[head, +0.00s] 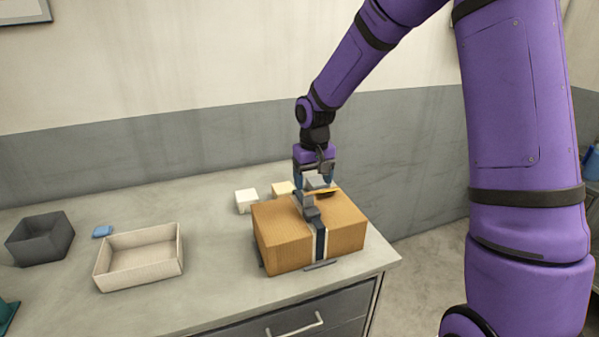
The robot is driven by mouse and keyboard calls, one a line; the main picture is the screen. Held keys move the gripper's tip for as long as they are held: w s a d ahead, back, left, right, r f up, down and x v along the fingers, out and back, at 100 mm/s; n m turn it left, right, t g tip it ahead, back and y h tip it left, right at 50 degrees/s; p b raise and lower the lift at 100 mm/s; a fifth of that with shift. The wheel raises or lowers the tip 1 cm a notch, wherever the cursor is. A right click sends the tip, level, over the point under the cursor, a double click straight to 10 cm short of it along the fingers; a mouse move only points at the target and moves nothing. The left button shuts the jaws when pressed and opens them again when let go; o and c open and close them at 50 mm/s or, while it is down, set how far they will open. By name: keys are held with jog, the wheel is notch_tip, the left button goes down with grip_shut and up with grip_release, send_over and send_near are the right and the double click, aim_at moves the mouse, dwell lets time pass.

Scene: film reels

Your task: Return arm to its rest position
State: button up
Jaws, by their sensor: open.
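My purple arm reaches down from the upper right in the head view. My gripper (314,182) points down just above the top of a brown box (279,235) on the grey counter. Its jaws are open, and I see nothing held between them. A thin orange edge and a dark patch show on the box top by the fingertips. Whether the fingers touch anything there cannot be told.
The counter (215,285) holds a white block (246,201) and a tan block (283,189) behind the box. To the left are a beige open tray (140,278), a blue item (102,231) and a dark grey bin (38,255). A wall stands behind.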

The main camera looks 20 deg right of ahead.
jog(key=shift+r, duration=0.1)
jog(key=s+d+r+t+h, duration=0.1)
jog(key=s+d+r+t, duration=0.15)
jog(key=s+r, duration=1.25)
jog(key=s+r+t+y, duration=0.1)
jog(key=s+r, duration=0.4)
jog(key=s, duration=1)
jog(key=shift+s+d+r+t, duration=0.2)
jog(key=shift+s+r+t, duration=0.15)
jog(key=shift+t, duration=0.5)
